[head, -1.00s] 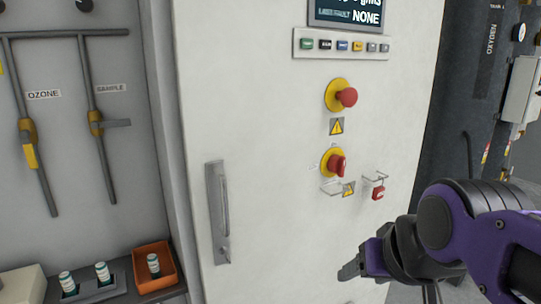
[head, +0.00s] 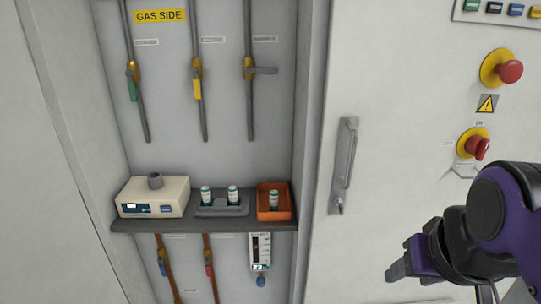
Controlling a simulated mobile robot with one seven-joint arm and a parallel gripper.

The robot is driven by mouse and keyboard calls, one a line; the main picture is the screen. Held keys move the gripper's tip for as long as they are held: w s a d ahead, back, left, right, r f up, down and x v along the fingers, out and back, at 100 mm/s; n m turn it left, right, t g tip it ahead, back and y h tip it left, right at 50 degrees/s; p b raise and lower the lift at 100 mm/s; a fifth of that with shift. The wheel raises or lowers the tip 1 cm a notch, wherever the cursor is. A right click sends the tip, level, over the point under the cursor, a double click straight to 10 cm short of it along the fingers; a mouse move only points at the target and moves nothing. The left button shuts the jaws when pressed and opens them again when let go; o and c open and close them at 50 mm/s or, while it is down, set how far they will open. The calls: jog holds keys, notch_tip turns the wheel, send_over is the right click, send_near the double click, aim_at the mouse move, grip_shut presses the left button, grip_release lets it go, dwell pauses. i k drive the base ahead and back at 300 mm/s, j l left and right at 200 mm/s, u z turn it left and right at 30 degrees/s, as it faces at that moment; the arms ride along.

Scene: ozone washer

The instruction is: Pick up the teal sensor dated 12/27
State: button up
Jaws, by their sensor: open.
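Three small sensors with teal and white bodies show on the shelf. Two, a left sensor (head: 206,196) and a middle sensor (head: 233,196), stand upright in a grey holder (head: 222,211). A third sensor (head: 274,201) stands in an orange bin (head: 287,214) to the right. The dates on them are too small to read, so I cannot tell which is dated 12/27. My gripper (head: 393,261) is at the lower right, in front of the white cabinet door, well to the right of the sensors. It is open and apart from all of them.
The dark shelf (head: 160,226) sits in a recess. A white instrument box (head: 153,198) stands at its left. Pipes with valves (head: 197,72) hang above and more run below. The cabinet door handle (head: 344,165) juts out between the bin and my gripper.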

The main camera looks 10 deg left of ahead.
aim_at(207, 201)
jog(key=u, duration=1.2)
